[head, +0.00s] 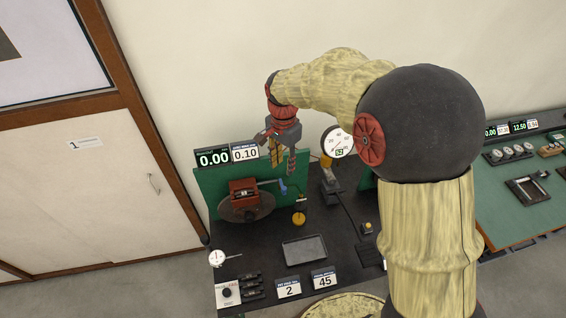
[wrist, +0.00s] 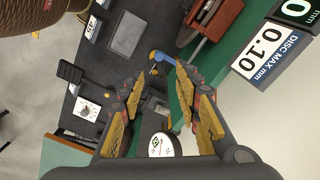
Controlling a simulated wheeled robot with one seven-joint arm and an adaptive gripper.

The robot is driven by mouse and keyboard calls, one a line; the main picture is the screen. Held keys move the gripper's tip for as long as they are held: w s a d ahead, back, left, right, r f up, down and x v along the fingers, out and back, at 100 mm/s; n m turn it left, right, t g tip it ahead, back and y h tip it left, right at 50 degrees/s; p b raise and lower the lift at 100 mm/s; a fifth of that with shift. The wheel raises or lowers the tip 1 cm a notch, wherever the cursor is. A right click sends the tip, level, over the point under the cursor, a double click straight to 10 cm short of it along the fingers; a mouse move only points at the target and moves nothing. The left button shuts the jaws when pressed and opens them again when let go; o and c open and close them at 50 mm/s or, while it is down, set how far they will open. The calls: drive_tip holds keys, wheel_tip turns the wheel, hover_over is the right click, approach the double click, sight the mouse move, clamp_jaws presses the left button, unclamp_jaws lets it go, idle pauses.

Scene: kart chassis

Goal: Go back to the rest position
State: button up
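My gripper (head: 284,160) hangs over the back of the dark workbench, in front of the green backboard and right of the 0.10 sign. In the wrist view its two yellow-padded fingers (wrist: 160,78) stand apart with nothing between them. A blue-tipped lever (wrist: 160,58) shows beyond the fingertips; I cannot tell its exact distance. My arm reaches from the right of the head view, bent at the elbow. No rest position is marked in view.
A red block on a round disc (head: 245,203) stands left below my gripper. A round dial gauge (head: 338,141) is close to its right. A grey tray (head: 304,250) lies empty on the workbench (head: 262,262). A green-topped bench (head: 490,205) stands at right, a door at left.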

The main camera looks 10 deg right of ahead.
idle(0.3)
drive_tip(key=s+d+f+n+t+b, duration=0.2)
drive_tip(key=s+n+b, duration=0.3)
drive_tip(key=s+b, duration=0.5)
drive_tip(key=s+d+f+n+t+b, duration=0.2)
drive_tip(key=s+n+b, duration=0.4)
drive_tip(key=s, duration=0.9)
drive_tip(key=d+t+b, duration=0.1)
drive_tip(key=b, duration=0.2)
drive_tip(key=shift+s+t+b, duration=0.25)
drive_tip(key=shift+t+b, duration=0.05)
drive_tip(key=shift+b, duration=0.1)
